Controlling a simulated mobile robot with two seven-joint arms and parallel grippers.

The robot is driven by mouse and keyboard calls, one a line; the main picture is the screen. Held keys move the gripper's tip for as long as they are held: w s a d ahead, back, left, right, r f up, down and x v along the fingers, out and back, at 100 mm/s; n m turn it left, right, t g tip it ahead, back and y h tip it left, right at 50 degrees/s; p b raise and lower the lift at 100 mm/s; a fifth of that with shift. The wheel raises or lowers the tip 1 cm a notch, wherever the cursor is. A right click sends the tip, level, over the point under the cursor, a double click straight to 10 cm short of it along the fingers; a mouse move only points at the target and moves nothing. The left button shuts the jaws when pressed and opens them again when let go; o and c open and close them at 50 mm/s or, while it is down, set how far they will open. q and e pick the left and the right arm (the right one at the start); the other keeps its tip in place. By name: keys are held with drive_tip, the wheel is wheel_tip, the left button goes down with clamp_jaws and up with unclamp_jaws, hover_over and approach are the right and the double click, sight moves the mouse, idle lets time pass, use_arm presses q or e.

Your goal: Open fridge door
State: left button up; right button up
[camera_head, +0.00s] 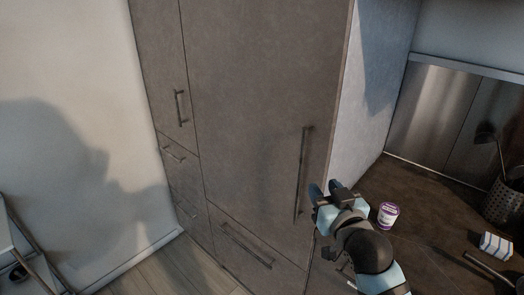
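The fridge door (250,110) is a tall grey-brown panel in the middle of the head view, flush with the cabinet front and closed. Its long vertical bar handle (302,172) is on the right side of the panel. My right gripper (326,188) is just right of the handle's lower end, in front of the cabinet's right edge. Its fingers look apart with nothing between them. I cannot tell whether it touches the handle, but it is not around it. My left gripper is not in view.
A drawer with a bar handle (246,245) is below the door, and narrower cabinet fronts (160,70) are to its left. On the dark counter (425,200) at right stand a purple-white tub (388,214), a striped block (495,245) and a perforated utensil holder (503,203).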

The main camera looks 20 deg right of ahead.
sight(304, 154)
drive_tip(key=w+d, duration=0.1)
drive_tip(key=w, duration=0.3)
drive_tip(key=w+p, duration=0.1)
drive_tip(key=w, duration=0.3)
drive_tip(key=w+d+r, duration=0.1)
drive_tip(key=w, duration=0.3)
drive_tip(key=shift+w+d+p, duration=0.15)
drive_tip(key=shift+d+p, duration=0.15)
drive_tip(key=shift+w+d, duration=0.1)
drive_tip(key=shift+w, duration=0.5)
clamp_jaws()
